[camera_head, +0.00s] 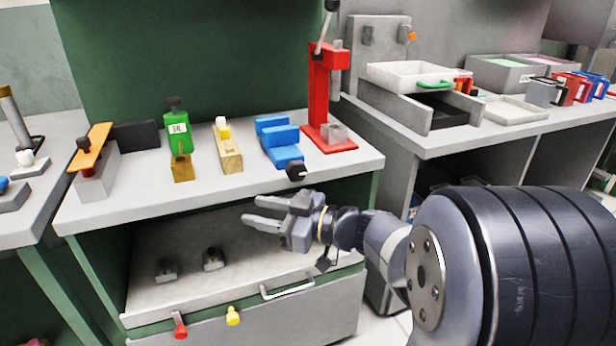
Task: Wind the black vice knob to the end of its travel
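The black vice knob (297,171) is at the front of the blue vice (281,144), just past the front edge of the grey bench top. The vice has two blue jaw blocks, and a gap shows between them. My gripper (253,212) is in front of the bench, below and to the left of the knob, and apart from it. Its two fingers point left and are spread apart, with nothing between them.
A red press (319,95) stands right of the vice. Below, an open drawer (290,287) sticks out under my gripper. A grey side bench (430,142) lies to the right.

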